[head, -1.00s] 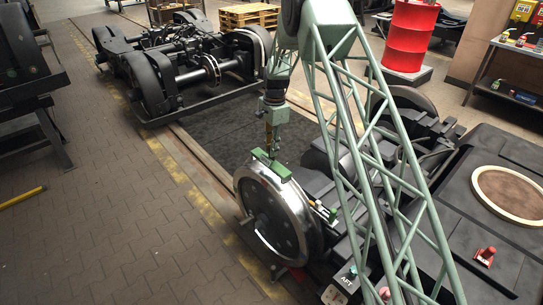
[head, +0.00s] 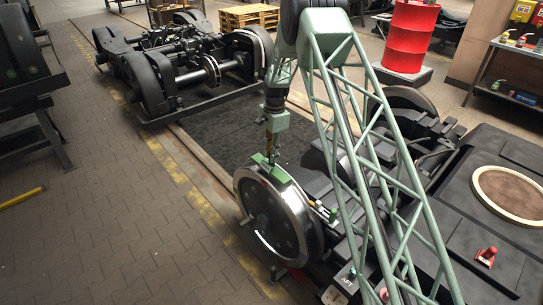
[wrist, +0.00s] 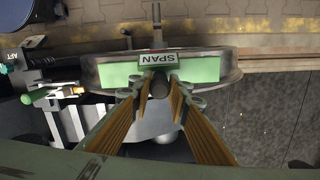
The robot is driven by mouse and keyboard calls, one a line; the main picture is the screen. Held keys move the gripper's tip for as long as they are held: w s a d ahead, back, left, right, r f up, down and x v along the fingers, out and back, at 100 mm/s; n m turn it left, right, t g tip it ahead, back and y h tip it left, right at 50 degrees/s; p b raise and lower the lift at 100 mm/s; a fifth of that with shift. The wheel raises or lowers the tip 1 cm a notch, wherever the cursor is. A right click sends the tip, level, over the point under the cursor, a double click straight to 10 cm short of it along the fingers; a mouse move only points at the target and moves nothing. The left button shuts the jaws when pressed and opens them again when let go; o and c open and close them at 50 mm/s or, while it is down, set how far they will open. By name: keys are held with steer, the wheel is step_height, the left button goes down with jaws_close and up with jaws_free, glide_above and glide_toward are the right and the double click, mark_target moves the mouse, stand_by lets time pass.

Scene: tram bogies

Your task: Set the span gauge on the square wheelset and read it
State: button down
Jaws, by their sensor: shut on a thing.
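The span gauge (head: 277,175) is a green bar lying along the top of the rim of the near wheel (head: 273,217). In the wrist view the gauge (wrist: 190,71) carries an upside-down SPAN label and lies across the wheel's edge. My gripper (head: 270,158) comes down from above. In the wrist view its orange-lined fingers (wrist: 159,100) are shut on the gauge's dark round knob. The gauge looks in contact with the rim, but its underside is hidden. No reading can be made out.
My green lattice boom crosses the right foreground. The near bogie frame (head: 345,165) lies behind and right of the wheel. Another bogie (head: 185,60) stands at the back left. A red drum (head: 408,38) stands at the back right. The paved floor (head: 120,215) on the left is largely clear.

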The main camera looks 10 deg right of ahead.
steer(key=shift+f, duration=0.6)
steer(key=c, duration=2.5)
jaws_free()
steer(key=shift+o, duration=0.2)
steer(key=shift+r, duration=0.15)
step_height(320, 180, up, 13)
steer(key=p, duration=0.1)
steer(key=shift+d+p, duration=0.3)
steer(key=shift+p, duration=0.05)
steer(key=shift+w, duration=0.1)
